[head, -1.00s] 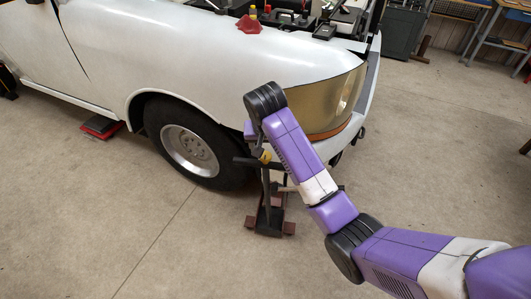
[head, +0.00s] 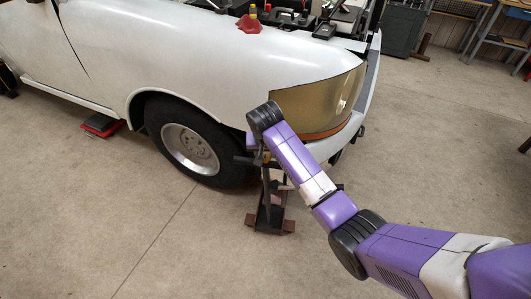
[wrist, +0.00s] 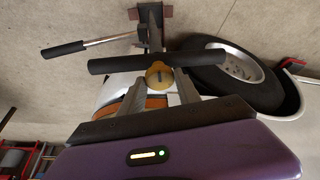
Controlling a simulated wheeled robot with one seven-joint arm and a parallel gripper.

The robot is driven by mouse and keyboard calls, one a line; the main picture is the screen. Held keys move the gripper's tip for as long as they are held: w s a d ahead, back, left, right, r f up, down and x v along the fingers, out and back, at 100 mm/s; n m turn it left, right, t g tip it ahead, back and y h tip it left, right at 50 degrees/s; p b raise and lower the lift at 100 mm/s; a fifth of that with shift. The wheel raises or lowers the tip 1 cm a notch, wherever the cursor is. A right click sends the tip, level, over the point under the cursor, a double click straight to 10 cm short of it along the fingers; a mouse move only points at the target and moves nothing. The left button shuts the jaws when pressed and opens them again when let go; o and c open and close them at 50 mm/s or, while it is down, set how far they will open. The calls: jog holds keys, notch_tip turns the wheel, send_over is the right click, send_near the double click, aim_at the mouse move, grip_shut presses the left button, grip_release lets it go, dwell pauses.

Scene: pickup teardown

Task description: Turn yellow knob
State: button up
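The yellow knob (wrist: 159,75) is in the wrist view, in front of a black crossbar on a stand. In the head view the knob (head: 266,157) shows small beside my wrist. The black stand (head: 269,212) has reddish-brown feet on the floor next to the front wheel. My gripper (wrist: 160,82) is open, with one grey finger on each side of the knob. I cannot tell whether either finger touches it. In the head view the fingers are mostly hidden behind my wrist.
The white pickup's fender (head: 225,60) and headlight (head: 325,98) are just above and behind my wrist. The front wheel (head: 192,147) is left of the stand. A lever with a black grip (wrist: 65,49) sticks out from the stand. The floor in front is clear.

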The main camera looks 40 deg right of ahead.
grip_shut()
